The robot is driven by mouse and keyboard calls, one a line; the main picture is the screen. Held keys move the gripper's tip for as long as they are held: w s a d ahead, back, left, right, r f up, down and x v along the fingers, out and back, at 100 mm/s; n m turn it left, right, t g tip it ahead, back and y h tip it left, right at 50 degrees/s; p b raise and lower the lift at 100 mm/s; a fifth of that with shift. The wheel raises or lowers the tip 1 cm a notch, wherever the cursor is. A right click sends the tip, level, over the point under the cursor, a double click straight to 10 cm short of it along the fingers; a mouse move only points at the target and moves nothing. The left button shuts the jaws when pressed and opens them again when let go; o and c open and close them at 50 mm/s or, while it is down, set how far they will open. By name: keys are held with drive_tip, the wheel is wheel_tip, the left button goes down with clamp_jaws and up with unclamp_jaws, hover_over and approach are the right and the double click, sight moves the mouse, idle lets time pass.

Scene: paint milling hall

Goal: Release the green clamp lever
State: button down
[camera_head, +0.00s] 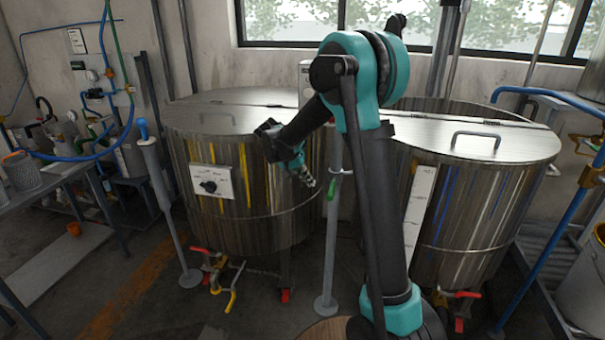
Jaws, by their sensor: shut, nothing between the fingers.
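The green clamp lever (332,187) is a small green piece on the grey upright post (330,245) between the two steel tanks. My gripper (309,182) is just left of the lever in the picture, pointing down and to the right. Its fingers look closed with nothing held. A gap shows between the fingertips and the lever; I cannot tell how they compare in depth. My arm hides what is right of the post.
A left steel tank (200,235) and a right steel tank (465,225) stand behind, with red and yellow valves (228,275) low in front. A second post (160,185) with a blue top stands left. A bench (45,190) is at far left. Floor between is partly clear.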

sight(331, 190)
drive_tip(key=shift+s+d+f, duration=0.15)
drive_tip(key=shift+d+f, duration=0.2)
drive_tip(key=shift+d, duration=0.4)
drive_tip(key=shift+s+d+f, duration=0.2)
drive_tip(key=shift+d+f, duration=0.15)
drive_tip(key=shift+d, duration=0.4)
drive_tip(key=shift+s+d+f, duration=0.15)
drive_tip(key=shift+d+f, duration=0.2)
drive_tip(key=shift+d, duration=0.4)
drive_tip(key=shift+s+d+n, duration=0.25)
drive_tip(key=shift+d+n, duration=0.15)
drive_tip(key=shift+d+t, duration=0.1)
drive_tip(key=shift+t, duration=0.2)
drive_tip(key=shift+s+d+n+t+y, duration=0.3)
drive_tip(key=shift+s+d+n, duration=0.1)
drive_tip(key=shift+d+n, duration=0.25)
drive_tip(key=d+n+t+y, duration=0.2)
drive_tip(key=d+n, duration=0.3)
drive_tip(key=d, duration=0.5)
drive_tip(key=shift+w+d, duration=0.15)
drive_tip(key=shift+d, duration=0.25)
